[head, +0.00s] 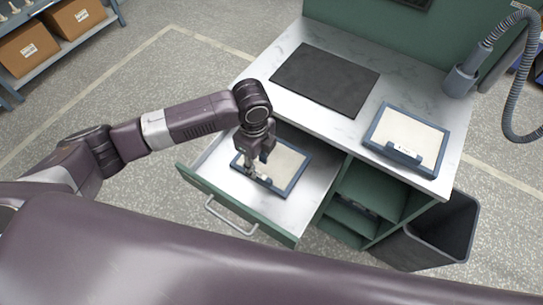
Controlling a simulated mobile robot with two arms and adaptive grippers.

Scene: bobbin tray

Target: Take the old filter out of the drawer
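The drawer (205,185) stands open at the left of the green workbench. A blue-framed filter with a pale panel (290,161) lies flat inside it, which I take for the old filter. My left gripper (251,172) points down over the filter's near-left edge, with its fingertips at or just above the frame. It hides part of that edge, and I cannot tell whether the fingers touch or hold it. A similar blue-framed filter (412,130) with a small label lies on the worktop at the right. My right gripper is not in view.
A dark mat (325,79) lies on the marbled worktop (300,35). Open green shelves (365,190) sit right of the drawer. A dark bin (445,235) stands on the floor at the right. A grey hose (512,85) hangs at the far right.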

